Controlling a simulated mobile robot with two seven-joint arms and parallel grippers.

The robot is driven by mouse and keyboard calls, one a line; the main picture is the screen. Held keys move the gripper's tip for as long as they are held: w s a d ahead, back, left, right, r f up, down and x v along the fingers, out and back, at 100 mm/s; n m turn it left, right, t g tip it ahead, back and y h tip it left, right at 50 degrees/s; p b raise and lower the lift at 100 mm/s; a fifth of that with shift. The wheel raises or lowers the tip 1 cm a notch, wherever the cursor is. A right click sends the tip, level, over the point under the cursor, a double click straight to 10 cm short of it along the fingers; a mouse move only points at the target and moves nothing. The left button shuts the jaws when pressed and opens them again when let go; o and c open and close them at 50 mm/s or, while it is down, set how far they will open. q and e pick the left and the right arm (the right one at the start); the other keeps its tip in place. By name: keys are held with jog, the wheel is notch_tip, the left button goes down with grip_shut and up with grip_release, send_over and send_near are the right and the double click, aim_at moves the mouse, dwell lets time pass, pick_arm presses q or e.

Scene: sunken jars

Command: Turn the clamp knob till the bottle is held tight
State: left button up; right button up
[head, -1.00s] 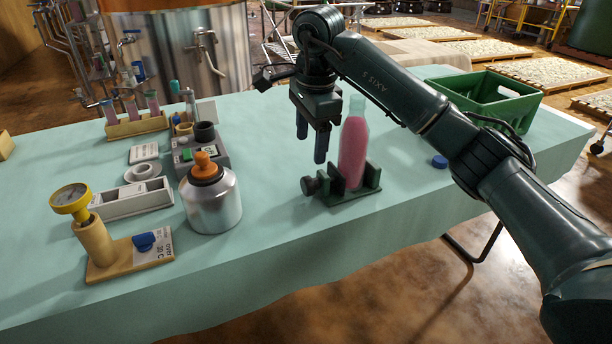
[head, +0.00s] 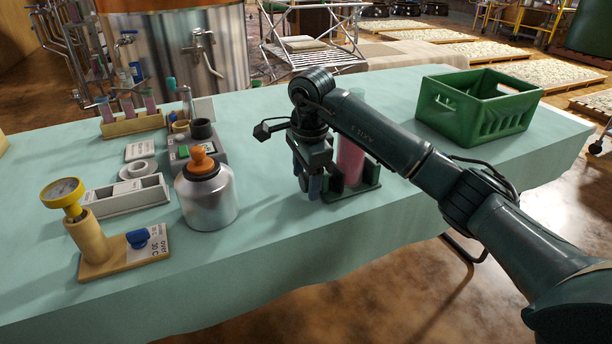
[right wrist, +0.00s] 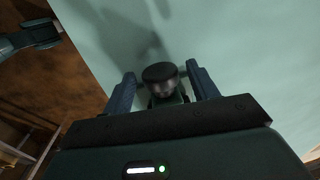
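The bottle (head: 350,162) with pink contents stands upright in the dark green clamp (head: 362,190) near the table's front edge. My right arm crosses its upper part in the head view. My right gripper (head: 308,188) points down at the clamp's left side, where it hides the knob. In the right wrist view the dark round knob (right wrist: 160,80) lies between the two fingers of the right gripper (right wrist: 162,85). A gap shows on each side of it, so the gripper is open. I cannot tell whether the jaw touches the bottle.
A metal flask (head: 207,200) with an orange stopper stands left of my right gripper. A gauge stand (head: 95,245) is at the front left. A green crate (head: 478,108) stands at the back right. The table's front edge is close to the clamp.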

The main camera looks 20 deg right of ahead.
jog(key=c, duration=0.9)
pick_arm(q)
jog(key=shift+w, duration=0.1)
jog(key=shift+f, duration=0.1)
